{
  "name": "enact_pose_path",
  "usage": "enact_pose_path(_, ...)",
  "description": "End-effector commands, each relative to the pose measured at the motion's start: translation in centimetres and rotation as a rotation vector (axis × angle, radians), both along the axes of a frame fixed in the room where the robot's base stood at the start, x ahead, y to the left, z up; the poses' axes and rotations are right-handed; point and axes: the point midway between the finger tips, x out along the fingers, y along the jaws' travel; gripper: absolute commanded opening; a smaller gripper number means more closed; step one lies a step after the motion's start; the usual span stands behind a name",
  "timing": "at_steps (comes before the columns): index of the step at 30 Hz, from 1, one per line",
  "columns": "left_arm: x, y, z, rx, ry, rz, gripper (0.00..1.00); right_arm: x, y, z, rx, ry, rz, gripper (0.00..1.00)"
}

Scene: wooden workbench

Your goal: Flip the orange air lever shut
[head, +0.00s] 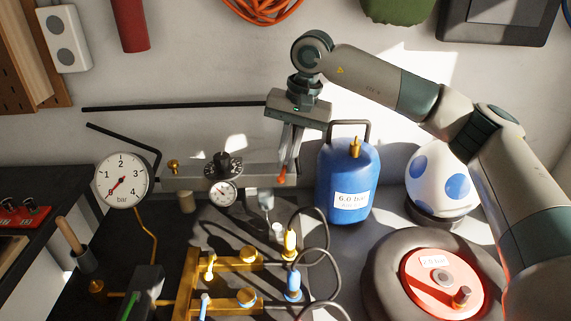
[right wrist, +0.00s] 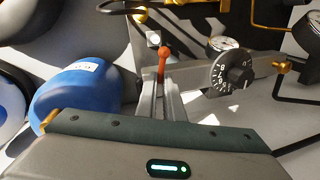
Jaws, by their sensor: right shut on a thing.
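The orange air lever (head: 282,177) is at the right end of the grey metal manifold bar (head: 190,180), left of the blue tank. My right gripper (head: 287,160) reaches down from above, with its two narrow fingers close together at the lever. In the right wrist view, the orange lever (right wrist: 163,63) shows at the tips of the fingers (right wrist: 165,88), and they are shut on it. Its rounded end sticks out past the fingertips. The fingers partly hide the lever's mount. My left gripper is not in view.
A blue tank (head: 346,185) stands close to the right of the gripper. A black knob (head: 223,166) and small gauge (head: 223,192) sit on the bar to the left. A large dial (head: 122,180) stands at left. Hoses and brass fittings (head: 247,255) fill the front.

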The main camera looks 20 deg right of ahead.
Motion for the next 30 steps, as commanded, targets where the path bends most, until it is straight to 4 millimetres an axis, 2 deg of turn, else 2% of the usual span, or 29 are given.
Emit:
enact_pose_path(12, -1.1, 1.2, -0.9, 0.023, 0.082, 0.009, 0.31, 0.0, -0.3, 0.0, 0.001, -0.002, 0.228, 0.00)
enact_pose_path(27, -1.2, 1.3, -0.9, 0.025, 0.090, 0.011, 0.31, 0.0, -0.4, 0.1, 0.000, 0.000, 0.257, 0.00)
enact_pose_path(30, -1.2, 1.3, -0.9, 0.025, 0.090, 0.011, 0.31, 0.0, -0.4, 0.1, 0.000, 0.000, 0.257, 0.27)
